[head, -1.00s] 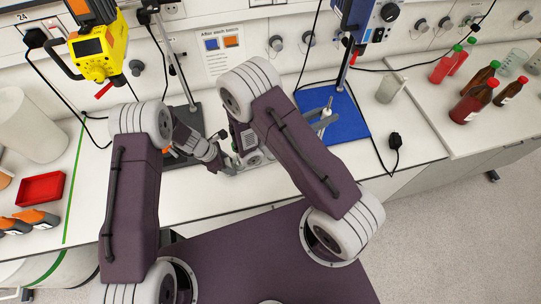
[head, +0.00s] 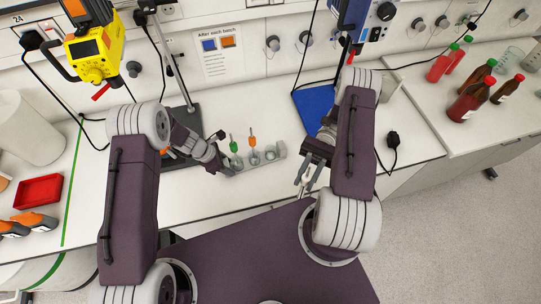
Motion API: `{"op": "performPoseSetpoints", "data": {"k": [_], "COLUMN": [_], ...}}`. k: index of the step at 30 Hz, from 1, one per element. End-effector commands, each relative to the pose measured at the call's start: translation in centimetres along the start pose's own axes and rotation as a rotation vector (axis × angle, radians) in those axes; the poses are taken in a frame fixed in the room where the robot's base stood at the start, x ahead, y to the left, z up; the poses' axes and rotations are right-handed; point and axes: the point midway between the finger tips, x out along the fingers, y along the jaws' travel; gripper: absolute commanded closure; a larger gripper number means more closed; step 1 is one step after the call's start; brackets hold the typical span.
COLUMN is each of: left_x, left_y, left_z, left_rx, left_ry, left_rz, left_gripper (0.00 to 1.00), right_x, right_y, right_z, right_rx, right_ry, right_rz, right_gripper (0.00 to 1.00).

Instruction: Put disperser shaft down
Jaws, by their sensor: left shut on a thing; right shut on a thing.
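A light grey holder (head: 279,151) stands on the bench, with a green-topped shaft (head: 233,146) and an orange-topped shaft (head: 252,142) upright in it. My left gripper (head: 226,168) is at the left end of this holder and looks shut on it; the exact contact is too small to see. My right gripper (head: 304,187) is to the right of the holder, near the front edge of the bench, apart from the holder. It is shut on a thin metallic piece that looks like the disperser shaft, mostly hidden by the fingers.
A blue stand base (head: 312,108) is behind my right arm, and a dark stand base (head: 187,125) is behind my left gripper. A yellow device (head: 95,58) hangs at the left. Red-capped bottles (head: 471,101) stand at the right. The bench between the stands is mostly clear.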

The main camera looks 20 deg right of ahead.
Motion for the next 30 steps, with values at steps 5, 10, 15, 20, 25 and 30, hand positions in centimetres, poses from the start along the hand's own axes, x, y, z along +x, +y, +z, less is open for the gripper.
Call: {"op": "performPoseSetpoints", "data": {"k": [5, 10, 15, 20, 25, 30], "left_x": [0.1, 0.1, 0.1, 0.1, 0.1, 0.1], "left_y": [-0.1, -0.1, -0.1, -0.1, -0.1, -0.1], "left_z": [0.0, 0.0, 0.0, 0.0, 0.0, 0.0], "left_rx": [0.0, 0.001, 0.001, 0.001, 0.0, 0.0], "left_ry": [0.001, 0.001, 0.0, 0.0, 0.0, 0.0], "left_rz": [-0.001, -0.002, -0.002, -0.002, -0.002, -0.002], "left_gripper": [1.0, 1.0, 1.0, 1.0, 1.0, 1.0], "right_x": [0.1, -3.5, -8.8, -12.2, -13.0, -13.1], "right_y": [-8.1, -14.6, -17.5, -18.0, -18.0, -18.0], "right_z": [2.0, 3.5, 3.5, 2.9, 2.5, -0.9], "right_rx": [-0.031, -0.062, -0.087, -0.104, -0.107, -0.104], "right_ry": [-0.003, -0.004, -0.004, -0.004, -0.003, -0.005], "right_rz": [-0.479, -0.924, -1.275, -1.462, -1.503, -1.501], "right_gripper": [1.0, 1.0, 1.0, 1.0, 1.0, 1.0]}}
